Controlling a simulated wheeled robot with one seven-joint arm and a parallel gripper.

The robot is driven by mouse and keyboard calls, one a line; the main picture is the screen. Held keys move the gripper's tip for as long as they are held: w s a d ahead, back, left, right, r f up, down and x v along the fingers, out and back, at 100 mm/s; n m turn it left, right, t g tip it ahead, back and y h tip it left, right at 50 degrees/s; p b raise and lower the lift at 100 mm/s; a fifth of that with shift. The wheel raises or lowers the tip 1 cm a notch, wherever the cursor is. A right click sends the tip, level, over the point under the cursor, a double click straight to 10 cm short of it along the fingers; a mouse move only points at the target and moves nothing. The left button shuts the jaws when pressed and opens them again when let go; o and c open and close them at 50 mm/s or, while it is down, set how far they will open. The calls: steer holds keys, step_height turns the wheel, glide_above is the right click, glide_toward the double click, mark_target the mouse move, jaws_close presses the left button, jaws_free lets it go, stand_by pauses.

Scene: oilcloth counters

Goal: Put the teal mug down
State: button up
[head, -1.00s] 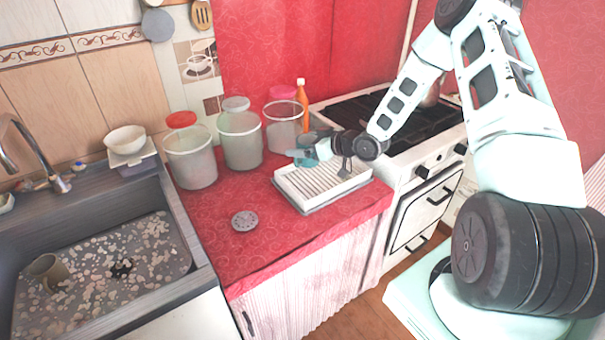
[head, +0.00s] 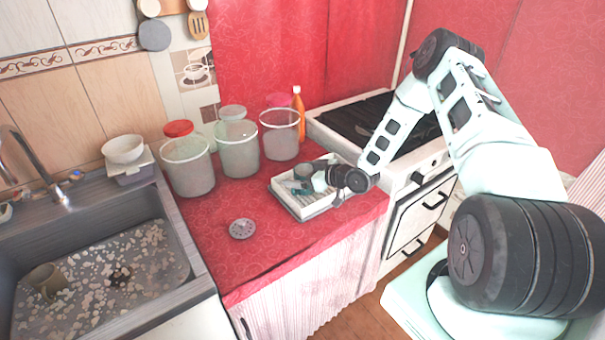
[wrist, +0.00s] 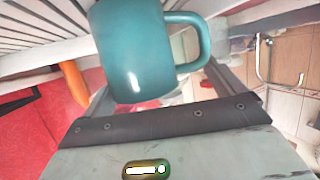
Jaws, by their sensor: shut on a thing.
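The teal mug (wrist: 140,50) fills the upper middle of the wrist view, its handle on the right side. My gripper (wrist: 160,95) is shut on the mug, with a finger on each side. In the head view my gripper (head: 308,182) is at the white slatted dish rack (head: 310,209), and the mug (head: 302,172) shows small and partly covered by the gripper. The mug is over the rack. I cannot tell whether it touches the slats.
Several clear bins (head: 188,168) stand behind and left of the rack, with an orange bottle (head: 299,115) at the back. A grey round disc (head: 242,229) lies on the red counter (head: 235,265). The stove (head: 375,125) is right, the sink (head: 100,262) left.

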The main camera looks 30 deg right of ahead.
steer(key=o, duration=1.2)
steer(key=shift+f, duration=0.1)
steer(key=shift+r, duration=0.2)
steer(key=b+v, duration=0.2)
steer(key=v, duration=0.8)
steer(key=s+a+r+n+g+h, duration=0.15)
steer(key=a+r+g, duration=0.25)
steer(key=a, duration=0.5)
steer(key=s+a+r+n+g+h, duration=0.1)
steer(key=s+a+r+g, duration=0.2)
steer(key=a, duration=0.6)
steer(key=s+a+r+g+h, duration=0.1)
steer(key=s+a+r+g, duration=0.2)
steer(key=s, duration=0.9)
steer(key=s+a+r+g+h, duration=0.1)
steer(key=s+a+r+g, duration=0.1)
steer(key=s+a+r, duration=0.6)
steer(key=s+a, duration=0.2)
steer(key=s, duration=0.3)
steer(key=shift+s+a+n+g, duration=0.15)
steer(key=shift+s+n+g, duration=0.2)
steer(key=shift+g, duration=0.05)
